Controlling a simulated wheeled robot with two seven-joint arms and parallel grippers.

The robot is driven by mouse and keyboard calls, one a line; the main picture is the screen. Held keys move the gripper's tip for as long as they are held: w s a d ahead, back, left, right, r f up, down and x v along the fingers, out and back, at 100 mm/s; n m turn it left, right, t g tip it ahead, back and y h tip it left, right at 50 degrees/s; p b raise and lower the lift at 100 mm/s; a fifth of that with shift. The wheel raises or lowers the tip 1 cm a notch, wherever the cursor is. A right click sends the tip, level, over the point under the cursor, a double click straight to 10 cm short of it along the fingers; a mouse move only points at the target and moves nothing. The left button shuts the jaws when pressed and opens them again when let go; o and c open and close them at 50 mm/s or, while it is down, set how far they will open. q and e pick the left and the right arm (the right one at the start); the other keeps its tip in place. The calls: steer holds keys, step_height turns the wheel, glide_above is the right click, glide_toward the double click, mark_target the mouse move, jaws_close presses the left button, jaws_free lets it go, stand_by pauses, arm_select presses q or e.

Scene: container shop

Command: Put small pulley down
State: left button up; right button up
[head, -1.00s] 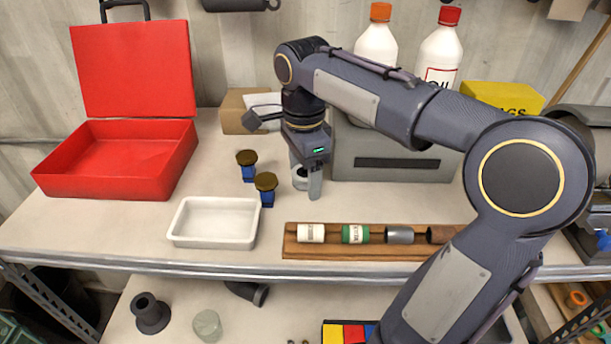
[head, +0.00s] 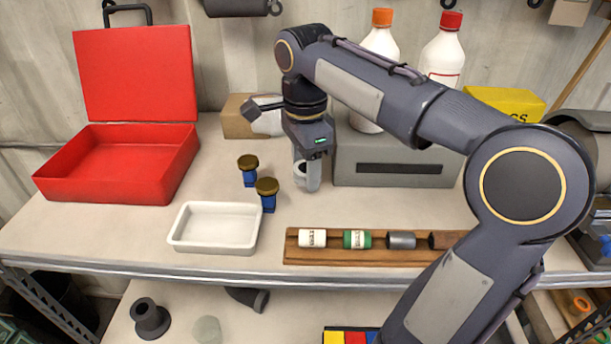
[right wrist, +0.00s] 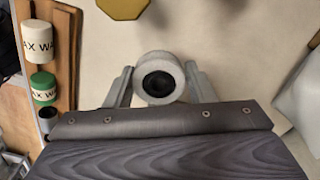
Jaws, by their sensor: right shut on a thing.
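The small pulley (right wrist: 158,78) is a pale grey ring with a dark centre. In the right wrist view it sits between the two fingers of my right gripper (right wrist: 160,84). In the head view my right gripper (head: 307,177) points down over the workbench, in front of the grey box, shut on the small pulley (head: 299,171). The pulley is partly hidden by a finger there, and I cannot tell whether it touches the bench top. My left gripper is not in view.
Two blue pieces with brown tops (head: 267,192) stand just left of the gripper. A white tray (head: 180,235), a wooden rack (head: 300,256) with several cylinders and an open red case (head: 105,185) are nearby. A grey box (head: 395,174) stands behind.

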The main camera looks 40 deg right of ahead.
steer(key=s+a+r, duration=0.8)
steer(key=a+r, duration=0.2)
steer(key=a, duration=0.1)
steer(key=shift+a+r, duration=0.25)
steer(key=shift+r, duration=0.05)
